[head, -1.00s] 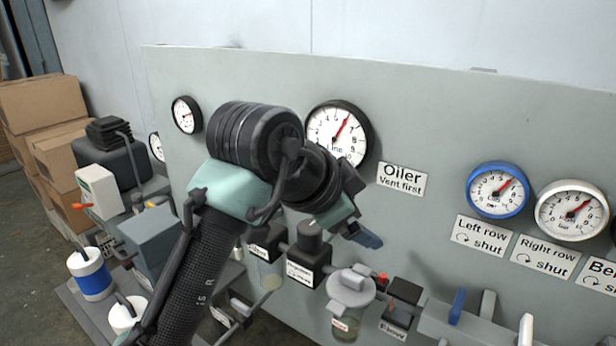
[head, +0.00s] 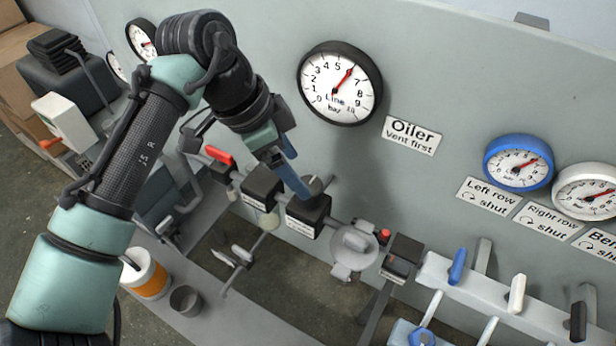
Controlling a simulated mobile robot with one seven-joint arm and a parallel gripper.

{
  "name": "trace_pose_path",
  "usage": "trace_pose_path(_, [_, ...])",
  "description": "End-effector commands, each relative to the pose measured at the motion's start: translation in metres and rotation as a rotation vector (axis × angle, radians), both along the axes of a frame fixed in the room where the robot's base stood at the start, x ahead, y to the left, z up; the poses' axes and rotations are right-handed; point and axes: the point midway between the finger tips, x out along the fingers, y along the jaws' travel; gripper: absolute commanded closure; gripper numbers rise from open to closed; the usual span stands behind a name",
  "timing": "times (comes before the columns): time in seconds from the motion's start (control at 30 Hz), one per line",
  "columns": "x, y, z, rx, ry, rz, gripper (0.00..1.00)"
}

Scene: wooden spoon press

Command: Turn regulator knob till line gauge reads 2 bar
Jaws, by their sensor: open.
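The line gauge (head: 339,84) is a white dial with a black rim on the grey panel. Its red needle points up and right, at about 6 bar. The regulator (head: 306,217) is a black labelled block in the pipe row below the gauge, with a dark knob (head: 315,186) on top. My gripper (head: 300,186) reaches down to the knob with its blue fingers. It is open; one finger shows at the knob's left side and the other is largely hidden. I cannot tell whether a finger touches the knob.
A red-handled valve (head: 219,156) and another black block (head: 262,187) sit left of the regulator. A grey round-topped oiler (head: 354,246) stands close on its right. Blue (head: 457,266) and white (head: 517,293) levers line the manifold at the lower right.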

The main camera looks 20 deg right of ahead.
Motion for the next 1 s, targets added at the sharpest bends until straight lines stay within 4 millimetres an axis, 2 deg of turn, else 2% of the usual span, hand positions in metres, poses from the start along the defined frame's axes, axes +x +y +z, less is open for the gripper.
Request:
trace_pose_path(0.1, [-0.001, -0.010, -0.022, -0.001, 0.002, 0.000, 0.11])
trace_pose_path(0.3, [0.000, -0.021, -0.050, -0.001, 0.001, 0.000, 0.11])
trace_pose_path(0.5, [0.000, -0.026, -0.062, -0.001, -0.002, 0.001, 0.11])
trace_pose_path(0.77, [0.000, -0.026, -0.063, -0.001, -0.002, 0.001, 0.11])
trace_pose_path(1.0, [0.000, -0.026, -0.063, -0.001, -0.002, 0.001, 0.54])
